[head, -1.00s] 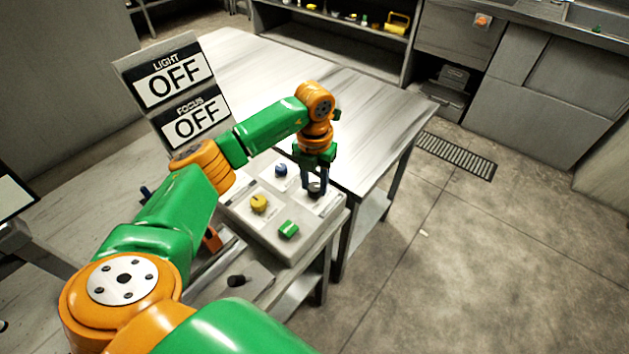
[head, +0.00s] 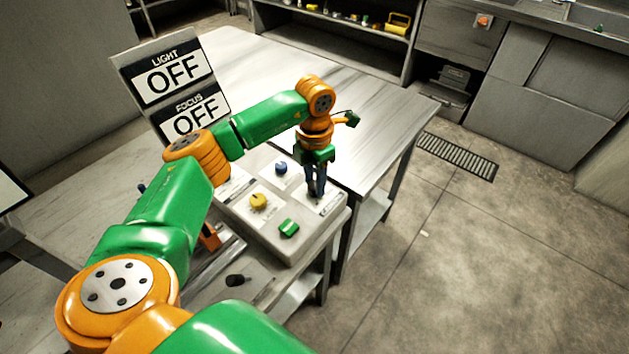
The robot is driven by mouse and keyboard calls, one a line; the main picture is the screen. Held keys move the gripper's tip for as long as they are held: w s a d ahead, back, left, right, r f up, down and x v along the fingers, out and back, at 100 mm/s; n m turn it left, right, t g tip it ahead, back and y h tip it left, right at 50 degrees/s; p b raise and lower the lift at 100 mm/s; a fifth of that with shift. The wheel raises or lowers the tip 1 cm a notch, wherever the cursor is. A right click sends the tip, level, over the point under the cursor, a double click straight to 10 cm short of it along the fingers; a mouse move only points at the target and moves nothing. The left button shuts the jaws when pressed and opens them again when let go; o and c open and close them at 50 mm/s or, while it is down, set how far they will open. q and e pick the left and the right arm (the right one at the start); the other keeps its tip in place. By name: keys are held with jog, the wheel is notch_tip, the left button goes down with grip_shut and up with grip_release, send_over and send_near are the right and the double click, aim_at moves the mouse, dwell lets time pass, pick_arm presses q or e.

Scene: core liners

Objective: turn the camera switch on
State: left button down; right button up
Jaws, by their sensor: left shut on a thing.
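A pale control panel (head: 262,232) sits on the bench with several coloured controls: a blue knob (head: 281,168), a yellow knob (head: 259,201) and a green switch (head: 289,228). Their labels are too small to read, so I cannot tell which is the camera switch. My left gripper (head: 316,193) points down at the panel's right corner and is shut on a dark knob there, which its fingers almost wholly hide. A sign (head: 151,62) behind the panel reads LIGHT OFF and FOCUS OFF. My right gripper is out of view.
A metal table (head: 376,110) stands behind the panel, its top mostly clear. A small black object (head: 236,280) lies in front of the panel on the left. A dark-edged screen (head: 12,193) is at the far left. Open floor lies to the right.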

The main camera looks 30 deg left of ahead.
pick_arm(q)
jog(key=m+b, duration=0.1)
jog(key=m, duration=0.5)
jog(key=shift+m, duration=0.3)
jog(key=m, duration=0.5)
jog(key=shift+w+b, duration=0.1)
jog(key=shift+b, duration=0.2)
jog(key=shift+c, duration=2.3)
grip_release()
jog(key=shift+r, duration=0.1)
notch_tip(320, 180, up, 7)
jog(key=shift+d+b, duration=0.1)
jog(key=shift+b, duration=0.4)
